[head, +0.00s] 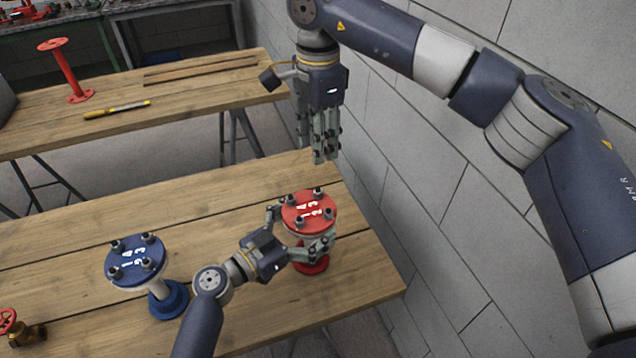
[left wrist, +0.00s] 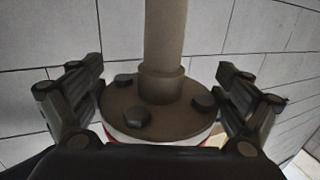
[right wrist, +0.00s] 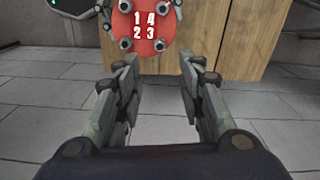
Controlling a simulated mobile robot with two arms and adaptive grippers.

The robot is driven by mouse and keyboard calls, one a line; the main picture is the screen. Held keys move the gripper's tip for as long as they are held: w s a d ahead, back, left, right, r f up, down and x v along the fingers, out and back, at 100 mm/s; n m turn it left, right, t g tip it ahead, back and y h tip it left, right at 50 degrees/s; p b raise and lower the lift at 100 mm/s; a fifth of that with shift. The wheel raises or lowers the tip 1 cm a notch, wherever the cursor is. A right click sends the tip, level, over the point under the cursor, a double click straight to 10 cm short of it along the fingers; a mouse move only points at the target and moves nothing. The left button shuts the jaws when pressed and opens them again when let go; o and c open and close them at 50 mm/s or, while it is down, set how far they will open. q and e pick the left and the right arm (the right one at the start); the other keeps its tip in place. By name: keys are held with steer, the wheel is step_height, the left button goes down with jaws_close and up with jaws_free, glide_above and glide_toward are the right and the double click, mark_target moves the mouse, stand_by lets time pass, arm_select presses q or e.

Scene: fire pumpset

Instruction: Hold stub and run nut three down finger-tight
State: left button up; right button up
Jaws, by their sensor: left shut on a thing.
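The red stub (head: 309,208) stands upright near the right end of the near bench, its round top flange marked 1 to 4 with a bolt at each number. Its top also shows in the right wrist view (right wrist: 146,28). My left gripper (head: 300,232) is shut on the red stub, fingers around the flange. The left wrist view shows the flange underside (left wrist: 125,100) between the fingers. My right gripper (head: 325,156) hangs above and behind the stub, open and empty.
A red flanged pipe (head: 67,73) and yellow pen-like tool (head: 116,109) are on the far bench. A block wall (head: 440,200) stands close right.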

mark_target(318, 190)
step_height(318, 190, down, 12)
steer(key=shift+r, duration=0.2)
jaws_close()
